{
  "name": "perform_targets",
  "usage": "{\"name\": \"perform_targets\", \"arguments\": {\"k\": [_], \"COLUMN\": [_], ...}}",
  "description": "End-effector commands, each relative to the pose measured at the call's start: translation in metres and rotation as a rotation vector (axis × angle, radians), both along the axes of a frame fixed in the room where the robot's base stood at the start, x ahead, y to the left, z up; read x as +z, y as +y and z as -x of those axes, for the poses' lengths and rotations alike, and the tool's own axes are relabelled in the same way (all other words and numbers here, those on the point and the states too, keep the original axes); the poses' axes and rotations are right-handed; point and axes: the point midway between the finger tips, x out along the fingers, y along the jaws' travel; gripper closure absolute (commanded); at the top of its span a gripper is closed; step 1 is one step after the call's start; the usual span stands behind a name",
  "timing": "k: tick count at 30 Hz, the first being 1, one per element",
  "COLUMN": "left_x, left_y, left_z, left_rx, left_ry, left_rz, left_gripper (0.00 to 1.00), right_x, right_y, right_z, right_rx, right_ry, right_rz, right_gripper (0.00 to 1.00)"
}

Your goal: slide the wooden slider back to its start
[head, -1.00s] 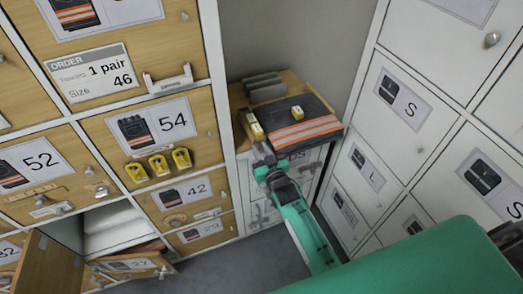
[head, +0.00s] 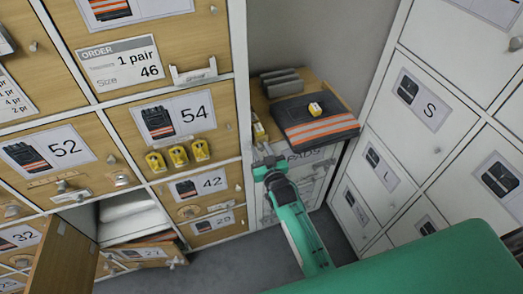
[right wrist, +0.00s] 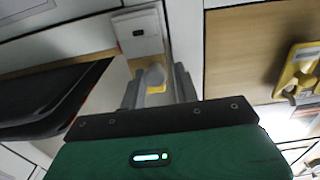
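A small pale-yellow and dark piece (head: 259,131), which looks like the wooden slider, is at the left end of the wooden shelf, beside the locker wall. Its far side is partly hidden. My right gripper (head: 268,160) is just in front of and below it. In the right wrist view the two fingers (right wrist: 157,90) stand apart, with a pale rounded knob (right wrist: 155,75) showing between or beyond them. Whether they touch it cannot be told. My left gripper is not in view.
Wooden lockers (head: 175,118) stand left, white lockers (head: 420,96) right. An open locker door (head: 62,258) juts out at lower left.

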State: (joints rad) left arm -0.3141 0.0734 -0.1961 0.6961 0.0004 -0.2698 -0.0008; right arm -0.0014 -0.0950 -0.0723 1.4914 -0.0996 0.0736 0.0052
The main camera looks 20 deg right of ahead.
Motion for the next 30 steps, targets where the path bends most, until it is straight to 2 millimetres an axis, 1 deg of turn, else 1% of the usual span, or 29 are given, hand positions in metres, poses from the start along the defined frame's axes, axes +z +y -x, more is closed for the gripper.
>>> {"name": "perform_targets", "arguments": {"k": [7,11,14,22,27,30], "left_x": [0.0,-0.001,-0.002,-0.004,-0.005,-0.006], "left_y": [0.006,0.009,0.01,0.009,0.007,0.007], "left_z": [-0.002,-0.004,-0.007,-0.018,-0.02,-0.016], "left_rx": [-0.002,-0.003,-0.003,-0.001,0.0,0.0], "left_ry": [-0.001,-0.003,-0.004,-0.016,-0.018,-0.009], "left_rz": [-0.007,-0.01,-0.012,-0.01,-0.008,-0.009], "left_gripper": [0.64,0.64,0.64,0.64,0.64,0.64], "right_x": [0.0,-0.002,-0.002,-0.002,-0.002,-0.002], "right_y": [0.0,-0.001,-0.002,-0.007,-0.009,-0.01], "right_z": [0.002,0.012,0.027,0.078,0.108,0.121], "right_rx": [0.0,0.0,0.0,0.0,0.0,0.0], "right_ry": [0.0,0.001,0.002,0.002,0.003,0.002], "right_rz": [0.0,0.0,0.0,0.0,0.0,0.0], "right_gripper": [0.69,0.69,0.69,0.69,0.69,0.69]}}
